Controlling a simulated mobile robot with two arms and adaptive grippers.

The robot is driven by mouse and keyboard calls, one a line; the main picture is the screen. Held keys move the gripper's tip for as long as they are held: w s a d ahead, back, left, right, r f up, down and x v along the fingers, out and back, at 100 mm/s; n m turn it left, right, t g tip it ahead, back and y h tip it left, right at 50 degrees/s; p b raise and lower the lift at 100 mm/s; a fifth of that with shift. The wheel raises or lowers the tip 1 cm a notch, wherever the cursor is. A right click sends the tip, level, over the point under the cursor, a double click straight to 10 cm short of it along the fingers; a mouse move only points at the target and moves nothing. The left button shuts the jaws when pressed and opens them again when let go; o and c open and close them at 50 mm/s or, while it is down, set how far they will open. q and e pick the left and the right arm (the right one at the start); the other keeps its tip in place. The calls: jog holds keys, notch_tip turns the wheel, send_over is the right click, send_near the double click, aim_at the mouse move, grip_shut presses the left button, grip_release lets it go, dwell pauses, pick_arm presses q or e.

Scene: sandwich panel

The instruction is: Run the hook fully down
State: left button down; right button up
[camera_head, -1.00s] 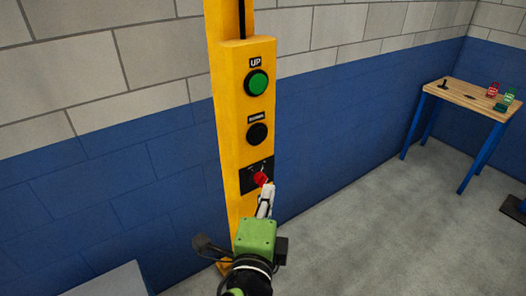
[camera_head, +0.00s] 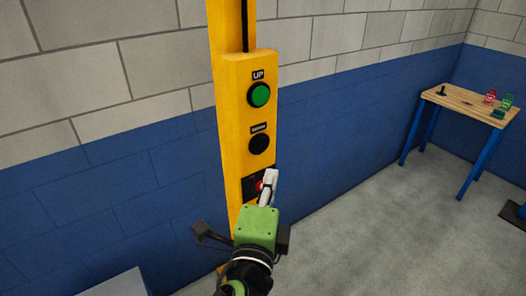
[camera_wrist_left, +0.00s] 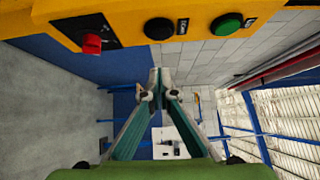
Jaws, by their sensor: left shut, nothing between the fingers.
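The yellow control panel (camera_head: 238,120) stands upright on a yellow post. It carries a green UP button (camera_head: 260,95), a black button (camera_head: 258,144) below it, and a red knob (camera_head: 260,186) on a black plate at the bottom. My left gripper (camera_head: 272,172) is shut and empty in front of the red knob's right side, partly covering the plate. In the left wrist view the gripper tips (camera_wrist_left: 158,74) are together, below the panel's edge and apart from the red knob (camera_wrist_left: 92,43) and black button (camera_wrist_left: 158,28). No hook shows.
A wooden-topped table (camera_head: 465,105) with blue legs and small red and green items stands at the right. A grey surface (camera_head: 122,284) shows at the lower left. The blue and grey block wall (camera_head: 100,190) is behind the panel. The floor (camera_head: 370,220) between is clear.

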pick_arm(q)
jog(key=p, duration=0.2)
send_near(266, 145)
jog(key=w+d, duration=0.3)
jog(key=w+a, duration=0.1)
jog(key=w+a+p, duration=0.1)
jog(key=shift+w+a+r, duration=0.1)
jog(key=shift+w+r, duration=0.05)
jog(key=shift+w, duration=0.25)
